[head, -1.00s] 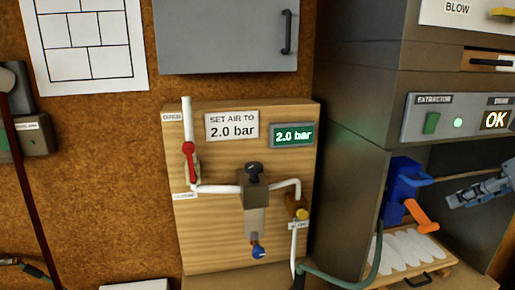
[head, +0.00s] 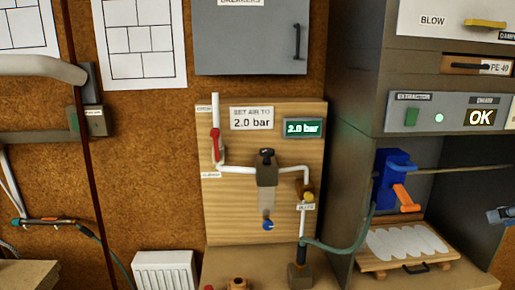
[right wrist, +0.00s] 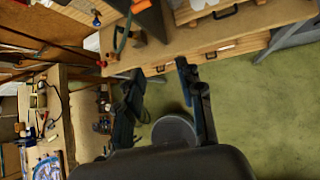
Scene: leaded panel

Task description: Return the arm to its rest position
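My left gripper is in neither view.
The wooden air board (head: 285,225) reads 2.0 bar. Right of it stand a blue tool with an orange handle (head: 404,197) and a wooden tray (head: 436,266). Green floor (right wrist: 270,110) lies open in the wrist view, beside the wooden bench (right wrist: 225,52).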

